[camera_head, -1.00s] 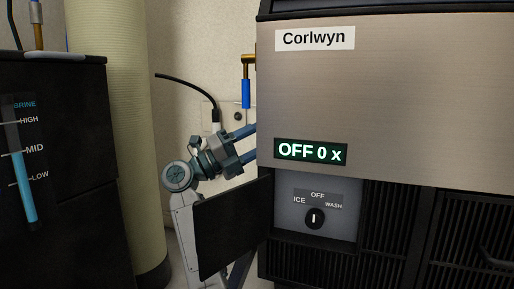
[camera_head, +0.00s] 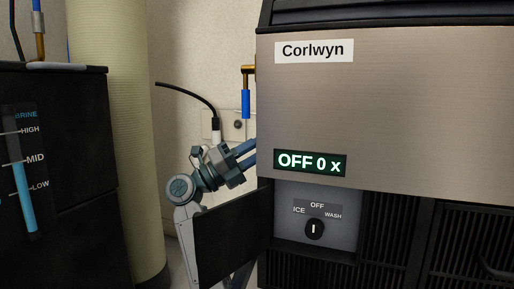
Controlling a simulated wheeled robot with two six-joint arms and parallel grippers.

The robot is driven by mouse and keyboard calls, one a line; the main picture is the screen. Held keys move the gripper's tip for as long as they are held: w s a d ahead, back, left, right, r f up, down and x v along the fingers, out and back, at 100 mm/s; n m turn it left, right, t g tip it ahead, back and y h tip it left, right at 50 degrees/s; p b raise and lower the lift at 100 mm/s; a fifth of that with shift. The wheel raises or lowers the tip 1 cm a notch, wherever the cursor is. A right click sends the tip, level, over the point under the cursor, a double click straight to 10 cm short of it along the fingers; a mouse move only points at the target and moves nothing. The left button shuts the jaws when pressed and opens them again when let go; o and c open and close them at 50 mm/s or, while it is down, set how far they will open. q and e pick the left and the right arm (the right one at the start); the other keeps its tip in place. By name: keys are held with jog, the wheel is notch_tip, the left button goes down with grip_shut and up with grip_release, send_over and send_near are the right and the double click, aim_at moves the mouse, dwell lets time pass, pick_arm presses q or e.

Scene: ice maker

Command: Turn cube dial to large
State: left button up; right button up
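No dial marked for cube size shows in the head view. The one dial in sight is a round black knob (camera_head: 314,229) on the ice maker's front panel, marked ICE, OFF and WASH, with its white mark upright toward OFF. The display (camera_head: 310,163) above it reads "OFF 0 x". My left gripper (camera_head: 246,154) reaches to the left side of the ice maker (camera_head: 400,110). Its fingertips are hidden behind the machine's front edge, so I cannot see what they touch or whether they are shut. My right gripper is out of view.
A dark open flap (camera_head: 232,235) stands out at the panel's left, in front of my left arm. A brine tank (camera_head: 75,150) with a level gauge and a pale column (camera_head: 110,130) stand at left.

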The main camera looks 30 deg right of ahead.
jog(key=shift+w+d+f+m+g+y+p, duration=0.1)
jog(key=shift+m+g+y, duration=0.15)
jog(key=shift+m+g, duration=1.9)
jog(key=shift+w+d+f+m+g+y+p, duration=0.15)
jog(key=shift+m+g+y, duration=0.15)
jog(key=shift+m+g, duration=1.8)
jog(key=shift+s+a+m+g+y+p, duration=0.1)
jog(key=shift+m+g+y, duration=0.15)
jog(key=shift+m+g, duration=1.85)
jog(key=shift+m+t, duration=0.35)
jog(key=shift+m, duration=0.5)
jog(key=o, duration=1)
